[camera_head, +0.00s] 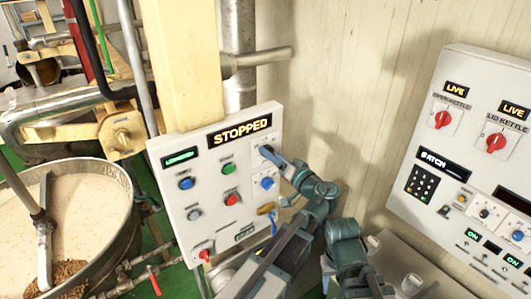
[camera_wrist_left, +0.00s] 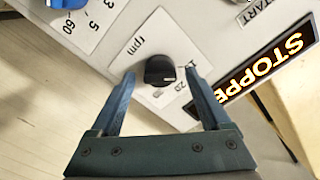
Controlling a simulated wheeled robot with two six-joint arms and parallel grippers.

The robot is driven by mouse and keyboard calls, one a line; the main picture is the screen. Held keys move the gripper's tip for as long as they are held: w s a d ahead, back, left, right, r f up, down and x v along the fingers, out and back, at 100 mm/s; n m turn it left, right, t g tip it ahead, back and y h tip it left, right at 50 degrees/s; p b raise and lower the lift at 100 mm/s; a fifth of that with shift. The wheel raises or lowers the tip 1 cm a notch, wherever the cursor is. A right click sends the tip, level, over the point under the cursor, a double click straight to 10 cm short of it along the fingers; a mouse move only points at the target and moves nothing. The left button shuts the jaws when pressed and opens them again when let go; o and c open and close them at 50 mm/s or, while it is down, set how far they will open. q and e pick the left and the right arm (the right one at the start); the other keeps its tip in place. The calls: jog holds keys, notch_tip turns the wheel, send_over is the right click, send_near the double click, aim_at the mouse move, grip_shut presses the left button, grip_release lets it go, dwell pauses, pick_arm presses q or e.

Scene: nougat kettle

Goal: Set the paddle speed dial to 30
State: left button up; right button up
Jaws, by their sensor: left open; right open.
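The paddle speed dial is a black knob (camera_wrist_left: 160,70) on a white plate marked "rpm" in the left wrist view. A small white mark shows at the knob's near edge. Some numbers by the right finger are partly covered, so I cannot read the setting. My left gripper (camera_wrist_left: 160,76) is open, with one finger on each side of the knob; I cannot tell whether they touch it. In the head view my left gripper (camera_head: 271,154) is at the upper right of the control panel (camera_head: 165,150), hiding the dial.
The panel display (camera_head: 240,131) reads "STOPPED". A blue knob (camera_head: 267,183) sits below the dial, and a red button (camera_head: 232,199) is to its left. A kettle (camera_head: 95,170) stands left. A second panel (camera_head: 470,150) is on the right wall.

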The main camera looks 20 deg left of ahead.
pick_arm(q)
jog(key=shift+d, duration=0.15)
grip_shut()
dwell(0.4)
jog(key=m, duration=1.9)
jog(key=shift+s+f+m, duration=0.1)
jog(key=shift+f+m, duration=0.15)
jog(key=shift+m, duration=0.35)
